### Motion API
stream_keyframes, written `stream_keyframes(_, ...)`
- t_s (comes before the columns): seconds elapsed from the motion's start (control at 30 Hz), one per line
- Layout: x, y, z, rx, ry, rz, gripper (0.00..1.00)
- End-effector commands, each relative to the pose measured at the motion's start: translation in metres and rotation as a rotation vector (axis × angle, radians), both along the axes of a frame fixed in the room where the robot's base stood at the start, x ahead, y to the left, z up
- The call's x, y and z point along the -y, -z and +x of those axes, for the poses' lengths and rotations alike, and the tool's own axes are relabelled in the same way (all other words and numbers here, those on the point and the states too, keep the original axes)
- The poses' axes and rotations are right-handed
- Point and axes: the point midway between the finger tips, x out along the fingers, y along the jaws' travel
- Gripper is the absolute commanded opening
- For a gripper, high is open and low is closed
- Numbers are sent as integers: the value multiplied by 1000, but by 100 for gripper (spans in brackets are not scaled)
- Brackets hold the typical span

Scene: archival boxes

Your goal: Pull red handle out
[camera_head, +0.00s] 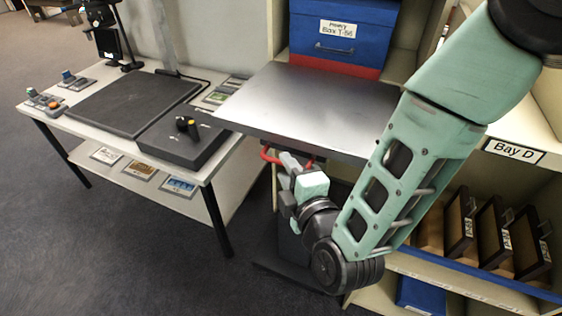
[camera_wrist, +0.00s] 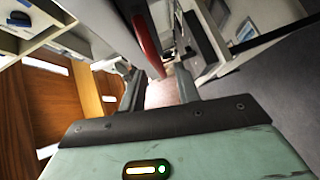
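The red handle (camera_head: 267,155) shows under the front edge of a steel platform (camera_head: 300,105) in the head view; its middle is hidden behind my gripper. My gripper (camera_head: 288,172) is right at the handle, below the platform. In the wrist view the red handle (camera_wrist: 147,42) runs down from the top edge, its lower end close to the space between my fingertips. My gripper (camera_wrist: 160,88) has its two fingers apart there, with a clear gap. I cannot tell whether a finger touches the handle.
A blue box (camera_head: 343,32) stands behind the platform on a red base. A white table (camera_head: 100,72) with a dark flat pad and a joystick box (camera_head: 183,140) is at left. Shelves marked Bay D (camera_head: 514,151) hold dark-framed trays at right. The floor at lower left is clear.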

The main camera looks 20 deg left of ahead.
Motion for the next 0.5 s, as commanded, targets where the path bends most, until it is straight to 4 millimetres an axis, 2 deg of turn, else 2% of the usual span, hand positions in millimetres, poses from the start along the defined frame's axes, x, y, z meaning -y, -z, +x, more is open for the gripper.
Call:
stream_keyframes(0.2, -18, 4, 21, 0, 1, 1, 32)
stream_keyframes(0.5, -23, 5, 26, -1, -1, 1, 32)
